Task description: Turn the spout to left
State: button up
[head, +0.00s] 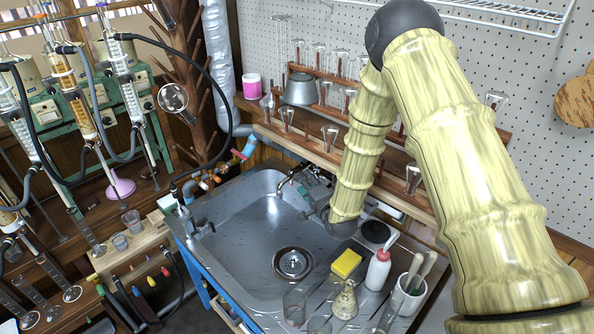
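A steel sink (232,238) is set in a metal counter, with a round drain in its basin. A dark curved spout (287,181) shows at the sink's back edge, its end pointing down and left over the basin. My arm comes down from the upper right and bends at a dark grey joint beside the sink's back right. My gripper (314,186) seems to be the small grey-green part just right of the spout. It is partly hidden by the arm. I cannot tell whether its fingers touch the spout or are open.
A yellow sponge (346,263), a white bottle (378,270) and a cup of tools (409,293) stand along the front right edge. A small tap (199,226) is on the sink's left rim. Glassware racks (330,130) stand behind. The basin is clear.

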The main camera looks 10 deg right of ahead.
aim_at(296, 172)
jog(key=x, duration=0.3)
jog(key=p+x, duration=0.1)
jog(key=x, duration=0.1)
jog(key=p+x, duration=0.1)
jog(key=x, duration=0.2)
jog(key=shift+w+f, duration=0.2)
jog(key=shift+f, duration=0.2)
jog(key=shift+s+r, duration=0.1)
grip_shut()
